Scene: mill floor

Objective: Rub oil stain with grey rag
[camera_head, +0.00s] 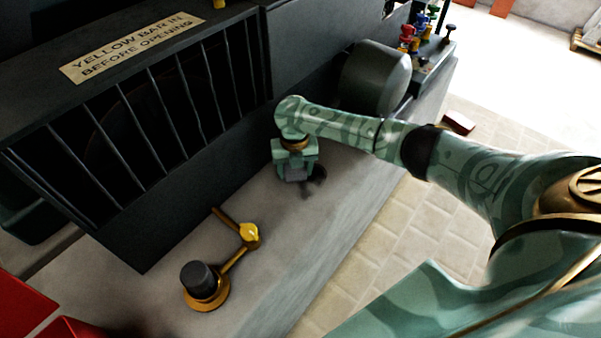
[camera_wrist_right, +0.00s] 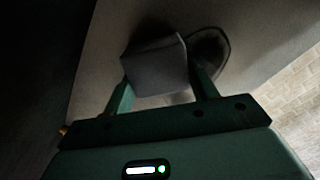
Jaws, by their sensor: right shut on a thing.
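My right gripper (camera_head: 296,170) points down over the grey ledge (camera_head: 350,190) and is shut on the grey rag (camera_head: 298,175). In the right wrist view the rag (camera_wrist_right: 155,66) sits as a grey block between the two fingers of the gripper (camera_wrist_right: 162,92). The oil stain (camera_head: 319,174) is a dark patch on the ledge, just right of the rag and partly hidden by it. It also shows in the right wrist view (camera_wrist_right: 212,46), beside the rag and partly behind a finger. I cannot tell whether the rag touches the ledge. My left gripper is out of view.
A brass lever (camera_head: 236,258) with a yellow joint and a black knob (camera_head: 198,280) stands on the ledge at front left. A dark barred machine (camera_head: 140,130) with a warning sign (camera_head: 132,46) borders the ledge. A grey drum (camera_head: 376,77) stands behind my arm. Red parts lie bottom left.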

